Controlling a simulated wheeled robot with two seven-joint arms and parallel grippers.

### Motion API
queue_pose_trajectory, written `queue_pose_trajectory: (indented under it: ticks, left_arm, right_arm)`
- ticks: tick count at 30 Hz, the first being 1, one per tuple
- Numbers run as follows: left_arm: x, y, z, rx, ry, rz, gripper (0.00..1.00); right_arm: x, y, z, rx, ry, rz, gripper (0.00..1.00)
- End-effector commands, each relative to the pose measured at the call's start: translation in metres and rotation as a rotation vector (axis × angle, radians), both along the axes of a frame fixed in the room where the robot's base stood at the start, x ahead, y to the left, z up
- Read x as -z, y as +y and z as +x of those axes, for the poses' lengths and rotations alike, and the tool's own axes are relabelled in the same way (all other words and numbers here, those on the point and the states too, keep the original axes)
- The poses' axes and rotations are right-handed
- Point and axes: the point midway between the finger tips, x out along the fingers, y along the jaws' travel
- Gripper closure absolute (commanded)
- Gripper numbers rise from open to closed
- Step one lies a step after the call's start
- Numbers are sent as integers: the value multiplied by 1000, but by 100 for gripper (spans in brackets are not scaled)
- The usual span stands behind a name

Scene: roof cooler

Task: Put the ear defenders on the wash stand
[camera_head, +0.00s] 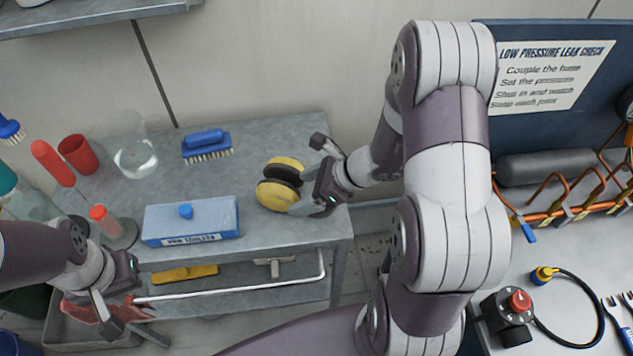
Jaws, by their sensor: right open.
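The ear defenders (279,184), with yellow cups and dark cushions, are at the right end of the grey metal stand's top (288,133), which seems to be the wash stand. They appear to rest on the top. My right gripper (308,176) is open just to their right, its fingers spread toward them; the lower finger is close beside the lower cup, and I cannot tell whether it touches. My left gripper (110,292) is low at the left, in front of the stand and apart from the ear defenders; its jaw opening is unclear.
On the stand are a blue box (190,222), a blue brush (206,146), a glass beaker (134,158) and a red cup (78,154). A white rail (235,289) runs along the front. At right, a bench (560,335) carries hoses and a gauge fitting.

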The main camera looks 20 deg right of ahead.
Motion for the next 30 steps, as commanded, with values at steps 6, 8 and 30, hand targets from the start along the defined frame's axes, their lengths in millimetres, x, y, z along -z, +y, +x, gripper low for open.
queue_pose_trajectory:
  ticks: [6, 8, 30]
  left_arm:
    - [-7, 0, 0, 0, 0, 0, 66]
    - [-7, 0, 0, 0, 0, 0, 66]
    - [-7, 0, 0, 0, 0, 0, 66]
  right_arm:
    - [-24, -19, -15, -1, 1, -2, 17]
    - [-27, -15, -21, -57, -4, -29, 17]
    - [-60, -1, -95, -2070, -508, -999, 17]
